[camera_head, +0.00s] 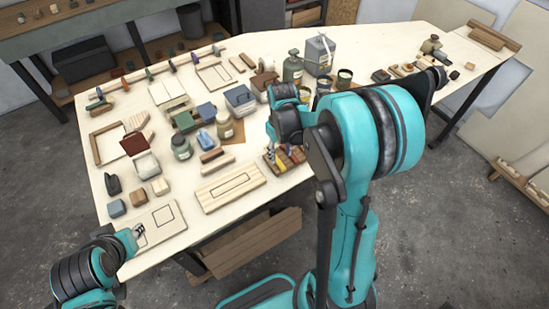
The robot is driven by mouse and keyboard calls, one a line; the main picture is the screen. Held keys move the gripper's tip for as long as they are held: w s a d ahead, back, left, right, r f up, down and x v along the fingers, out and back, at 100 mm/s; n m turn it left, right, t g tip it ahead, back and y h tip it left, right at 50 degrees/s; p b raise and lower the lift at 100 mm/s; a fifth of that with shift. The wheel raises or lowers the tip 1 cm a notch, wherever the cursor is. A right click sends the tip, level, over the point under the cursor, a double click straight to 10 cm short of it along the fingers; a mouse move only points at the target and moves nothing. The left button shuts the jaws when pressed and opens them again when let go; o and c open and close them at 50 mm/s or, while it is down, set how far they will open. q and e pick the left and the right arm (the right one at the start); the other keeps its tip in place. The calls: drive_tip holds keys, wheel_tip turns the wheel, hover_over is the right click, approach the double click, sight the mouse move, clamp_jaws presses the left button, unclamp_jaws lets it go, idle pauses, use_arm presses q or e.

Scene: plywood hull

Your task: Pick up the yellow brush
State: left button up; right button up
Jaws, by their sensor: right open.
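A small rack of coloured items lies on the near middle edge of the pale plywood table (240,165). A yellow piece among them, likely the yellow brush (281,166), lies beside red ones; its shape is too small to make out. My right gripper (271,153) is open, just above and left of these items, with nothing seen in it. My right arm hides the table to the right of the rack. My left gripper (140,234) is low over the table's near left corner, far from the yellow piece; its jaws are too small to read.
A light wooden board (229,188) lies left of the rack. Jars, blue boxes and a grey canister (319,54) crowd the table behind. A wooden shelf (250,243) sits under the near edge.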

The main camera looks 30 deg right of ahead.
sight(281, 164)
drive_tip(key=f, duration=0.3)
drive_tip(key=f+b, duration=0.1)
drive_tip(key=shift+s+f, duration=0.25)
drive_tip(key=shift+f, duration=0.1)
drive_tip(key=shift+a+r, duration=0.1)
clamp_jaws()
drive_tip(key=shift+r, duration=0.55)
drive_tip(key=r, duration=0.2)
drive_tip(key=s+r+p, duration=0.1)
drive_tip(key=shift+r, duration=0.4)
drive_tip(key=s+r+p, duration=0.3)
drive_tip(key=s+r, duration=0.3)
drive_tip(key=s, duration=0.4)
drive_tip(key=shift+s, duration=0.35)
